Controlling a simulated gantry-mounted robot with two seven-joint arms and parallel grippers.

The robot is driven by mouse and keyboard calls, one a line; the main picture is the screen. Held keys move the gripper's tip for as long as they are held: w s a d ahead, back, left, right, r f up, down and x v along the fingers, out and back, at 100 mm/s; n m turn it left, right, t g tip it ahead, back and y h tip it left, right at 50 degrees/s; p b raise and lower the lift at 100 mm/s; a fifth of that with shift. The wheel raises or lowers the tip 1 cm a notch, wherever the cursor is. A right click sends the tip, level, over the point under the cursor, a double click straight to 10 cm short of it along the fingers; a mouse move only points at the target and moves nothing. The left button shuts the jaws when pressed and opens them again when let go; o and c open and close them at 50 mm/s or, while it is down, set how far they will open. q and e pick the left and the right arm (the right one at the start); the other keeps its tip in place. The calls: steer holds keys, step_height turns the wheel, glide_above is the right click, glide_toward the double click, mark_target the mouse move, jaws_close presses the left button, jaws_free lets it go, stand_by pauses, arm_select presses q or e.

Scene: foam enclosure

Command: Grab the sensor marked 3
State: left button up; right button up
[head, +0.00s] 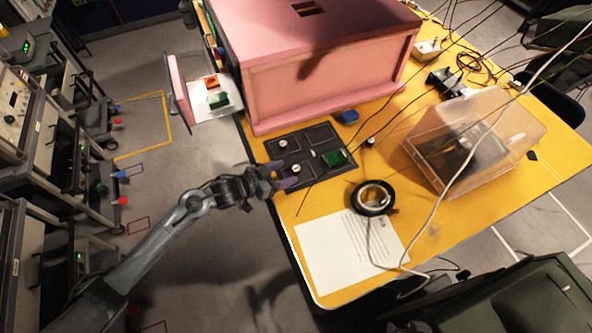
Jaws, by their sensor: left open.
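A black tray (309,137) with several compartments lies near the left edge of the yellow table. Small round white sensors sit in it, one at the back left (283,143) and one at the front left (295,169). A small pale piece (313,153) lies near the tray's middle and a green block (335,158) is at its right. No number is legible on any of them, so I cannot tell which is marked 3. My left gripper (286,175) is open at the tray's front left, its fingertips close to the front-left sensor. Contact cannot be told. My right gripper is not seen.
A pink foam enclosure (325,85) stands behind the tray, with a white shelf (217,106) holding blocks at its left. A blue block (349,117), tape roll (373,197), paper sheet (345,255) and clear bin (475,140) occupy the table (440,235). Cables hang across the right.

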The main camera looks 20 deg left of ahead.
mark_target(294, 170)
arm_select(q)
steer(key=shift+x, duration=1.9)
steer(key=shift+d, duration=0.1)
steer(key=c, duration=1.1)
steer(key=shift+r, duration=0.2)
